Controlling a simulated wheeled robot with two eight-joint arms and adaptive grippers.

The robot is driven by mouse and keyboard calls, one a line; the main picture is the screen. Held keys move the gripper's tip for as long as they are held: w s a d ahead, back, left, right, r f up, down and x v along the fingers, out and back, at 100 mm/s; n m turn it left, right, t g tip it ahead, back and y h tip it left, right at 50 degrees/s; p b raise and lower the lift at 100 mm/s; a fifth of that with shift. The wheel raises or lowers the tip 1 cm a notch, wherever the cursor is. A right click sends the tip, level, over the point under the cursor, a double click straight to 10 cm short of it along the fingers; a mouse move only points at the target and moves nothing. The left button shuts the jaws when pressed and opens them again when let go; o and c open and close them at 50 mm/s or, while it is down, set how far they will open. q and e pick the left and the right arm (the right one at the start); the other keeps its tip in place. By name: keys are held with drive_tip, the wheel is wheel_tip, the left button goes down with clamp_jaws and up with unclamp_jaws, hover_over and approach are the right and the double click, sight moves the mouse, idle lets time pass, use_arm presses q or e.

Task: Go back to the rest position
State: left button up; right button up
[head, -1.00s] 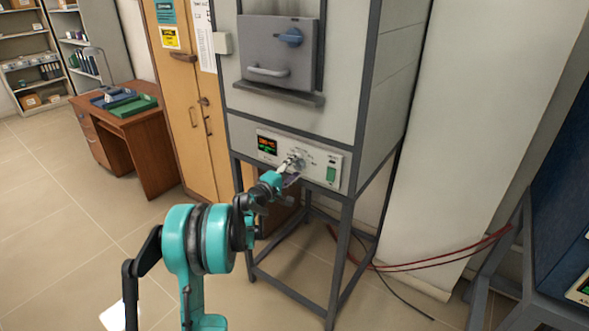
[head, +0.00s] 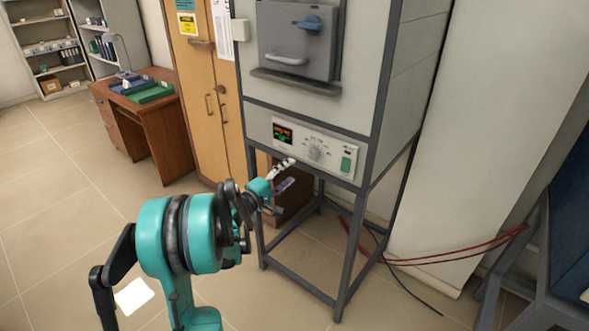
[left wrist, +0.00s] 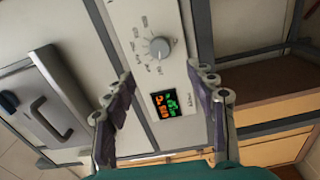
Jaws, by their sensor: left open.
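My left gripper (head: 284,175) is in the middle of the head view, in front of the lower left part of the furnace's control panel (head: 330,160). It is open, with nothing between its fingers. In the left wrist view the open fingers (left wrist: 162,95) frame the panel, with the round dial (left wrist: 159,48) and the lit display (left wrist: 164,104) showing between them. The gripper stands apart from the dial (head: 315,153). My right gripper is in neither view.
The furnace (head: 300,85) stands on a grey metal frame (head: 350,250), its door (head: 297,45) shut. A wooden cabinet (head: 208,100) and a desk (head: 150,120) stand to the left. Red hoses (head: 450,255) run along the floor at right.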

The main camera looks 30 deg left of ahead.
use_arm(q)
drive_tip(key=shift+s, duration=0.1)
idle(0.4)
drive_tip(key=s+d+f+m+g+h, duration=0.1)
drive_tip(key=s+d+m+g+h, duration=0.2)
drive_tip(key=d, duration=0.9)
drive_tip(key=s+d+m+g, duration=0.4)
drive_tip(key=s+d+m, duration=0.15)
drive_tip(key=d, duration=0.55)
drive_tip(key=s+d+f+m+g+y, duration=0.1)
drive_tip(key=s+d+f+m, duration=0.1)
drive_tip(key=s, duration=0.4)
drive_tip(key=s+d+f+m+g+y, duration=0.1)
drive_tip(key=s+f+m, duration=0.1)
drive_tip(key=s, duration=0.3)
drive_tip(key=s+d+f+m+g+y, duration=0.2)
drive_tip(key=s+m, duration=0.2)
drive_tip(key=s, duration=0.2)
drive_tip(key=shift+s+d, duration=0.3)
drive_tip(key=shift+s, duration=0.05)
